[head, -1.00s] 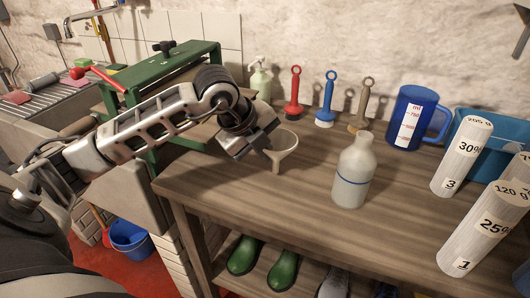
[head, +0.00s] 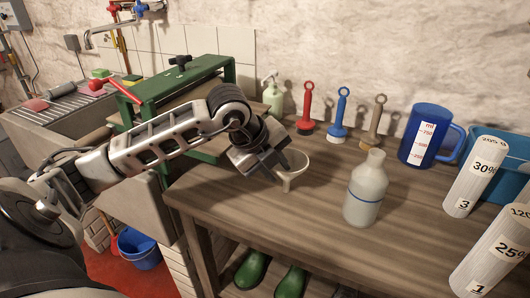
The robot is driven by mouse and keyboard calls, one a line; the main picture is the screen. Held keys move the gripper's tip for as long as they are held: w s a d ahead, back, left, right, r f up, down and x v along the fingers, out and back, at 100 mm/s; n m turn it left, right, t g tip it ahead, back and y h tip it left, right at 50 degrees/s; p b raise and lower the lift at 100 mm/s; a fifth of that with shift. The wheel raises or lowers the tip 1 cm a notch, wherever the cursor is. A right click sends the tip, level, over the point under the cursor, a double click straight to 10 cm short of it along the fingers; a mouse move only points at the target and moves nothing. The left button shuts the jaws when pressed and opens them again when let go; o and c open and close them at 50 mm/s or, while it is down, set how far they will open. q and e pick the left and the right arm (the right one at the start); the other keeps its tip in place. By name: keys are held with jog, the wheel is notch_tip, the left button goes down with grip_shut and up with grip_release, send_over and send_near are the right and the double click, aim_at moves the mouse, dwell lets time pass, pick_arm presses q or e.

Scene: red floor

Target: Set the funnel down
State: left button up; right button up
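The pale cream funnel (head: 294,176) is upright with its spout down, over the wooden workbench (head: 235,205), left of the white bottle. My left gripper (head: 277,164) is at the funnel's left rim and looks shut on it. The fingers partly hide that rim. I cannot tell whether the spout tip touches the bench top. My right gripper is not in the view.
The white bottle (head: 366,192) with a blue line stands close to the right. Behind are red (head: 307,112), blue (head: 340,115) and tan (head: 376,122) brushes, a spray bottle (head: 273,96) and a blue jug (head: 430,136). Numbered cylinders (head: 476,177) stand at right. The front bench is clear.

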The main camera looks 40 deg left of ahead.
pick_arm(q)
jog(key=v, duration=1.1)
jog(key=shift+b, duration=0.4)
jog(key=shift+s, duration=0.15)
